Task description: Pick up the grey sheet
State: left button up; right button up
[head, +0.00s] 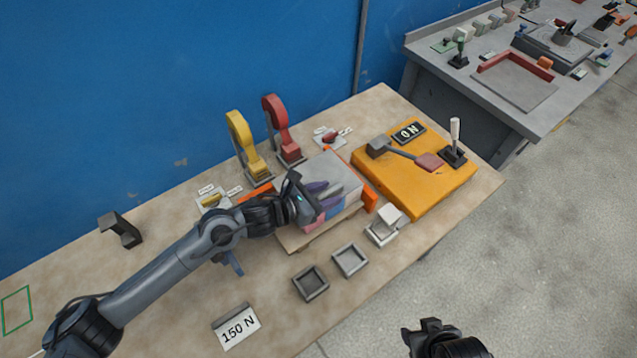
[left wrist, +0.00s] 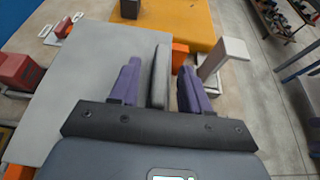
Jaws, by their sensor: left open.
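The grey sheet (head: 332,170) lies flat on top of the block-like mould in the middle of the table. In the left wrist view its pale flat face (left wrist: 88,75) fills the left side. My left gripper (head: 322,195), with purple fingers, is at the sheet's near right part. It is open. In the left wrist view a darker grey strip (left wrist: 160,75) stands between the fingers, apart from both; I cannot tell whether it is the sheet's edge. My right gripper (head: 430,332) is at the bottom edge, away from the table; its jaws are unclear.
Yellow (head: 241,140) and red (head: 280,125) clamp handles stand behind the mould. An orange base (head: 420,190) with levers is to the right. Two small square trays (head: 350,260) and a "150 N" sign (head: 237,328) are in front. Orange blocks (head: 369,196) flank the mould.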

pick_arm(q)
jog(key=shift+c, duration=0.5)
grip_shut()
jog(key=shift+r, duration=0.1)
